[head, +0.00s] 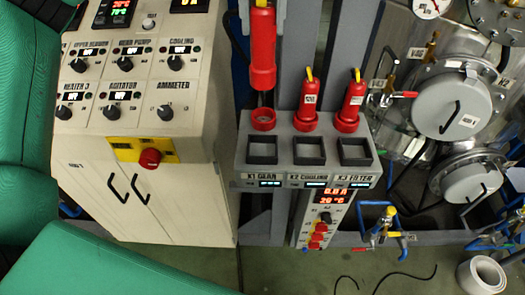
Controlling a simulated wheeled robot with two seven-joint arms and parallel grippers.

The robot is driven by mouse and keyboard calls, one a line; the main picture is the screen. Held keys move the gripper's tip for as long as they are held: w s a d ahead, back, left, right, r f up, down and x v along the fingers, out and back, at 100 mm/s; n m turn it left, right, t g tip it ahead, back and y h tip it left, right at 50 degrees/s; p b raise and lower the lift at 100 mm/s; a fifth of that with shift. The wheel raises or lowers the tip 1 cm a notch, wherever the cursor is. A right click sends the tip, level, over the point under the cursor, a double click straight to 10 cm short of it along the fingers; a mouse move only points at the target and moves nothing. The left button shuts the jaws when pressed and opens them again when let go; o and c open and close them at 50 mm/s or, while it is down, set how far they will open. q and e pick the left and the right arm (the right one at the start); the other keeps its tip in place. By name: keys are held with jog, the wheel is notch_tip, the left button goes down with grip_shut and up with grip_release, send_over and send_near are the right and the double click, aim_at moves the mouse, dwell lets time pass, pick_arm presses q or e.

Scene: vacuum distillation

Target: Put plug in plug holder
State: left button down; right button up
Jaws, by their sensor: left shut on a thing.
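A red plug (262,62) hangs upright above the X1 red ring socket (263,118), apart from it. The socket looks empty. My left gripper (262,20) is shut on this plug near the top edge; its fingers are hard to make out against the grey posts. Two more red plugs stand in the X2 (308,103) and X3 (354,103) sockets. The grey plug holder (305,180) has square dark recesses in front of the sockets, labelled X1, X2 and X3. My right gripper is not in view.
A beige control cabinet (190,205) with knobs and a red button (149,158) stands left of the holder. Steel vessels with round flanges (452,103) and valves are at the right. A white roll (481,275) and black cables lie on the floor.

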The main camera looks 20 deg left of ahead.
pick_arm(q)
jog(key=shift+f, duration=0.4)
notch_tip(320, 180, down, 20)
jog(key=p, duration=0.6)
jog(key=shift+r, duration=0.2)
jog(key=c, duration=0.9)
grip_release()
jog(key=shift+a+r, duration=0.1)
jog(key=shift+p, duration=0.3)
